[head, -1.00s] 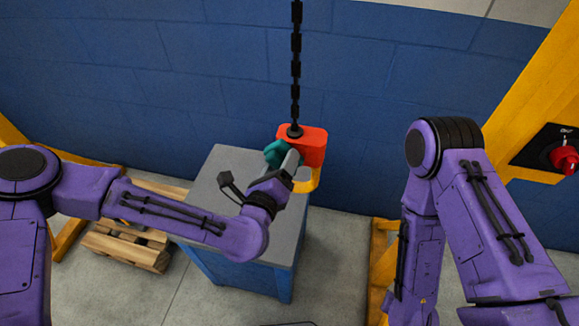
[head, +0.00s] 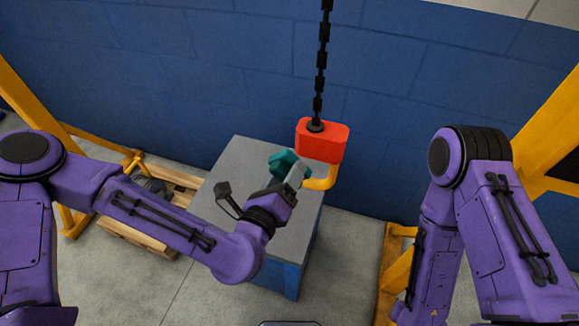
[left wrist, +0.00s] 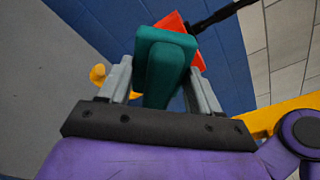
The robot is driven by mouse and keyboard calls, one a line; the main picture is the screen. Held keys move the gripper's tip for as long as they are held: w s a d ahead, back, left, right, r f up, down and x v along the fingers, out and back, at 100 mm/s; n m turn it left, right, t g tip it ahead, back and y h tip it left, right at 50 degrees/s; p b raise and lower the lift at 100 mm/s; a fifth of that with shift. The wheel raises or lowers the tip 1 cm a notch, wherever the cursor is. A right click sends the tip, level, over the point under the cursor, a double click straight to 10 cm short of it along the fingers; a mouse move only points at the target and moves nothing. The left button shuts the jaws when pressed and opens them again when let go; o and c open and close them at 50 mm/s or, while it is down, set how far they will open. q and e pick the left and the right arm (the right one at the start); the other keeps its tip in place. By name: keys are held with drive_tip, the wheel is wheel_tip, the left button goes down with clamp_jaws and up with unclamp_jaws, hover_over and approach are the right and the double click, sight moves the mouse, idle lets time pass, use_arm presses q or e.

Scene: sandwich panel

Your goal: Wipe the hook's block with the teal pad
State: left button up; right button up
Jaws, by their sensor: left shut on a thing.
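The hook's block (head: 322,141) is red and hangs from a black chain (head: 321,70), with the yellow hook (head: 322,183) below it. My left gripper (head: 292,172) is shut on the teal pad (head: 284,162), just left of and below the block in the head view. A gap shows between pad and block there. In the left wrist view the teal pad (left wrist: 163,62) stands between the fingers and covers part of the red block (left wrist: 173,23) behind it; the hook's tip (left wrist: 98,74) shows at left. My right gripper is out of view; only my right arm shows.
A blue cabinet with a grey top (head: 240,160) stands under the hook. A wooden pallet (head: 140,240) lies on the floor at left. Yellow frame posts (head: 545,125) stand at right, and a blue block wall (head: 200,70) closes the back.

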use_arm(q)
drive_tip(key=shift+s, duration=0.2)
drive_tip(key=shift+v, duration=1.5)
